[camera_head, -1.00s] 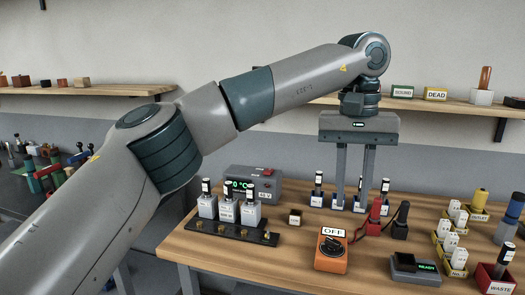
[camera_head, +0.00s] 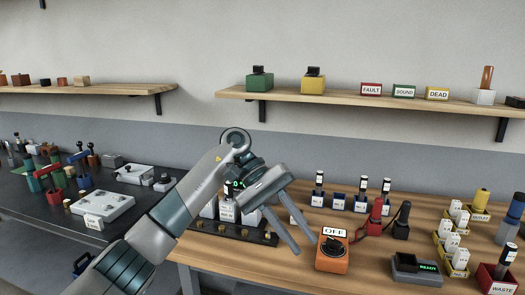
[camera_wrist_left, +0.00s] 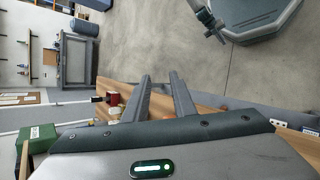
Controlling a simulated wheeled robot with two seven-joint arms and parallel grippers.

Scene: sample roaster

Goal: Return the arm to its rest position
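My left gripper (camera_head: 306,246) hangs tilted over the front of the wooden workbench (camera_head: 215,270), near the black block rack (camera_head: 200,228). Its two fingers are apart with nothing between them, and they also show apart in the left wrist view (camera_wrist_left: 160,77). The gripper and wrist hide part of the rack, its pale modules and the grey display unit behind. My right gripper is not in view.
An orange meter (camera_head: 332,256) marked OFF stands just right of the fingertips. Red and black probes (camera_head: 376,218) and a small READY device (camera_head: 413,268) stand further right. A dark side bench (camera_head: 130,205) lies left. The wall shelf (camera_head: 370,103) is clear of the arm.

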